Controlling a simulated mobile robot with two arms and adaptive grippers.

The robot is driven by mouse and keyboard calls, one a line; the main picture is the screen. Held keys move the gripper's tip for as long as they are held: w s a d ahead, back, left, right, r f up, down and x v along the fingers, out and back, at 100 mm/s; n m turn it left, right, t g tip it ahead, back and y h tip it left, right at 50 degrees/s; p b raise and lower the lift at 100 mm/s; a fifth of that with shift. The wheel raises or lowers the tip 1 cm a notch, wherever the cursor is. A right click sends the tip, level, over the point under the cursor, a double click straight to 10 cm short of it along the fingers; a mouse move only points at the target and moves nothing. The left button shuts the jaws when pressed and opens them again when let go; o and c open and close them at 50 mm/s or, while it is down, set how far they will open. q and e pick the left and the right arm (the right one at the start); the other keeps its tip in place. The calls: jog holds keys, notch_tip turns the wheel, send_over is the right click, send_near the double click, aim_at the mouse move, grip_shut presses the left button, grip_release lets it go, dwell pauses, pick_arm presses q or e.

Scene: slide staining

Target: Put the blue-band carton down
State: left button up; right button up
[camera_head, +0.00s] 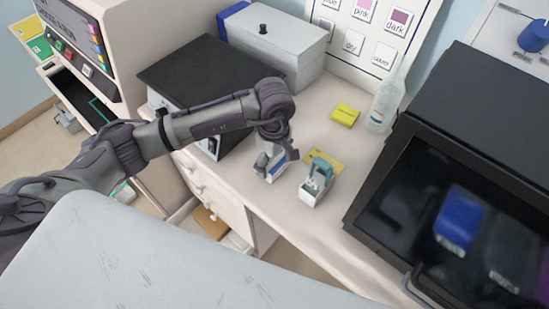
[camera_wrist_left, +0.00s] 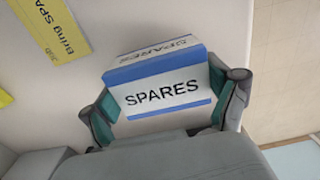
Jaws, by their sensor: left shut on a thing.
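The blue-band carton (camera_wrist_left: 165,93) is a white box with blue edges, marked SPARES. My left gripper (camera_wrist_left: 168,105) is shut on it, one finger at each side, in the left wrist view. In the head view the carton (camera_head: 276,170) is partly hidden by the left gripper (camera_head: 268,163). It is at the counter's front part, left of a small white holder with a teal part (camera_head: 318,183). I cannot tell whether its base touches the counter. My right gripper is not in view.
A yellow note (camera_head: 325,160) lies behind the holder; its print, partly cut off, shows in the wrist view (camera_wrist_left: 52,27). Another yellow item (camera_head: 345,115) and a clear bottle (camera_head: 384,105) stand behind. A black-fronted cabinet (camera_head: 400,190) is at right. A dark-topped box (camera_head: 205,70) is at left.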

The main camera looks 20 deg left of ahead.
pick_arm(q)
jog(key=shift+s+f, duration=0.1)
jog(key=shift+f, duration=0.3)
jog(key=shift+s, duration=0.15)
jog(key=shift+f, duration=0.25)
jog(key=o, duration=0.9)
jog(key=shift+r, duration=0.1)
